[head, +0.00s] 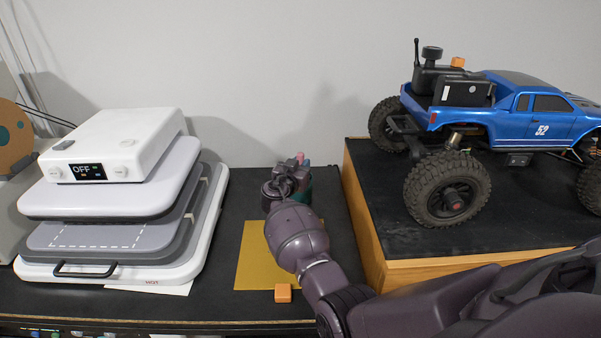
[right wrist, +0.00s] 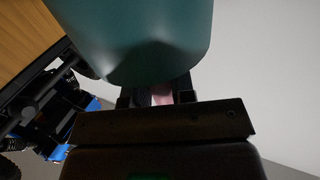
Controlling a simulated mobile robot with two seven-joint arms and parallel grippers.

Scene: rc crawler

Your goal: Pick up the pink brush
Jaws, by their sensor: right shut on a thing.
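The pink brush shows as a small pink tip (head: 300,157) just past my right gripper (head: 291,172) in the head view, at the back of the dark bench. In the right wrist view a pink piece of it (right wrist: 188,96) sits between the jaws (right wrist: 165,93). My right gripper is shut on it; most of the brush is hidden. A teal cup (head: 307,191) stands right at the gripper, partly covered by it, and fills the top of the right wrist view (right wrist: 150,40). I cannot tell whether the brush is still inside the cup. My left gripper is not in view.
A bluish item (head: 307,162) stands beside the pink tip. A gold mat (head: 254,262) and a small orange block (head: 283,293) lie in front. A white heat press (head: 110,190) stands left. A wooden-sided platform (head: 368,235) carrying a blue crawler (head: 520,115) stands right.

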